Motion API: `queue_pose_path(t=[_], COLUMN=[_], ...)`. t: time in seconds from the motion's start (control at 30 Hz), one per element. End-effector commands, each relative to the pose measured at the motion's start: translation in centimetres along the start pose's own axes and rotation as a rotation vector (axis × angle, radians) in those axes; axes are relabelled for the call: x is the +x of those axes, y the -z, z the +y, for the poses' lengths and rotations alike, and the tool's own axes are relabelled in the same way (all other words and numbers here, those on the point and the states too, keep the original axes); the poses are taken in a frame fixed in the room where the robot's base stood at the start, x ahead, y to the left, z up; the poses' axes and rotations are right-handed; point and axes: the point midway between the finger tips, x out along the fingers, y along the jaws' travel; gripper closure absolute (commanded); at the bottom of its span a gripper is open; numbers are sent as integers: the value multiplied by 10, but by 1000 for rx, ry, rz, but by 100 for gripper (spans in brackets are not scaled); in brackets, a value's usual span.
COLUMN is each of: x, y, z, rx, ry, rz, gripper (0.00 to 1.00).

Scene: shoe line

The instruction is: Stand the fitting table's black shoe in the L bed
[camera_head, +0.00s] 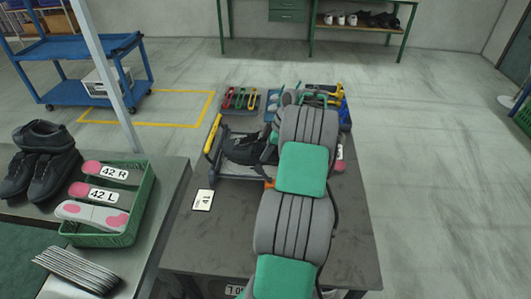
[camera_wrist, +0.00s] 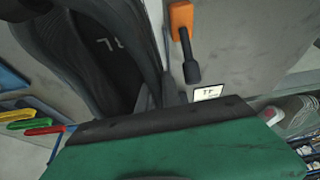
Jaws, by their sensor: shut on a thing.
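The black shoe (camera_head: 245,148) is on the fitting table (camera_head: 232,232), over or on a grey frame (camera_head: 236,178). In the wrist view the shoe (camera_wrist: 88,45) is large at the upper left, with pale lettering inside its opening that seems to end in L. My gripper (camera_wrist: 155,99) is at the shoe's edge and appears shut on it; the fingertips are mostly hidden. In the head view my arm covers much of the table behind it. I cannot make out a bed marked L, or whether the shoe is clear of the frame.
A yellow handle (camera_head: 213,134) stands at the frame's left. An orange-and-black lever (camera_wrist: 182,32) is close beside the shoe. A card marked 41 (camera_head: 203,200) lies in front. Coloured tools (camera_head: 240,98) lie behind. The left table has a green crate (camera_head: 146,205) and other dark shoes (camera_head: 42,160).

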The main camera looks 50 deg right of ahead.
Motion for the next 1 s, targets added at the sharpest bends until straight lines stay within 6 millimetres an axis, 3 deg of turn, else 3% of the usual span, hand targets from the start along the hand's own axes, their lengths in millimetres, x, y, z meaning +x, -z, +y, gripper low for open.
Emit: queue_pose_path(t=[0.4,0.83,0.87,1.0], x=[37,43,43,43], y=[-15,-17,-17,-17], z=[0,0,0,0], rx=[-1,0,0,0], ry=[-1,-2,-2,-2], rz=[0,0,0,0], gripper=[100,100,89,78])
